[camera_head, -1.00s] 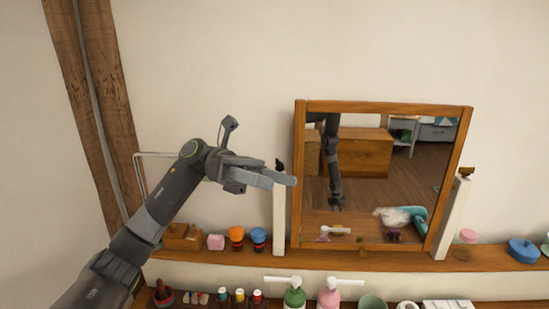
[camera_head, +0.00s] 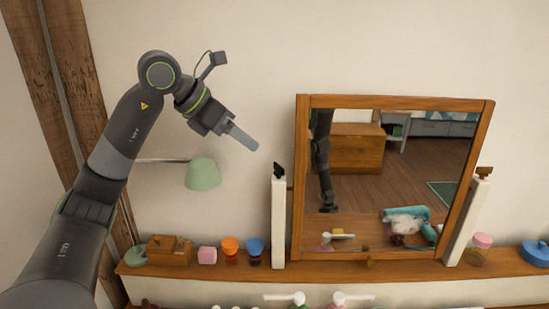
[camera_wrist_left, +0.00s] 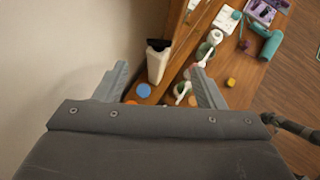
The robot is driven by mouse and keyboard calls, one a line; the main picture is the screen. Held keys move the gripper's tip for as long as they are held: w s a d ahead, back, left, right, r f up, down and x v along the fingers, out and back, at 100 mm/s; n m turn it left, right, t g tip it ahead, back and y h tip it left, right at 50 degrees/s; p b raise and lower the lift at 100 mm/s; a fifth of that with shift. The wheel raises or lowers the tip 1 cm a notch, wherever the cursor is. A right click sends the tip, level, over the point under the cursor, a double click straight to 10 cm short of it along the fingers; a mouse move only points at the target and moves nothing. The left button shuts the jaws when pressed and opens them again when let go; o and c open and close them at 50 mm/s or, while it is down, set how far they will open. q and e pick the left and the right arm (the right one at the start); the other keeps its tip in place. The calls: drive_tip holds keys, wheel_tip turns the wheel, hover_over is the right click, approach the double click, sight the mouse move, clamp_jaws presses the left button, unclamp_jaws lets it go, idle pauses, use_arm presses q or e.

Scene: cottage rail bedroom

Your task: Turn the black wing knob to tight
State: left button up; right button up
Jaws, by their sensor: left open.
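The black wing knob (camera_head: 279,170) sits at the top of the white post left of the tilted mirror (camera_head: 300,180). In the left wrist view the black knob (camera_wrist_left: 158,43) tops the white post, seen between and beyond my two fingers. My left gripper (camera_head: 250,143) is open and empty, up and left of the knob and apart from it. Its fingers (camera_wrist_left: 160,68) are spread wide in the wrist view. Which way the wings point is too small to tell. My right gripper does not show.
A brown knob (camera_head: 485,171) tops the right post. The wooden shelf (camera_head: 330,272) holds a wooden box (camera_head: 168,250), a pink jar (camera_head: 207,255), and orange (camera_head: 230,246) and blue (camera_head: 255,248) lidded jars. The wall above is clear.

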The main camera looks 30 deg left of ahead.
sight(279, 165)
use_arm(q)
drive_tip(key=p+x, duration=0.3)
drive_tip(key=x, duration=0.7)
drive_tip(key=shift+w, duration=0.1)
drive_tip(key=shift+x, duration=0.85)
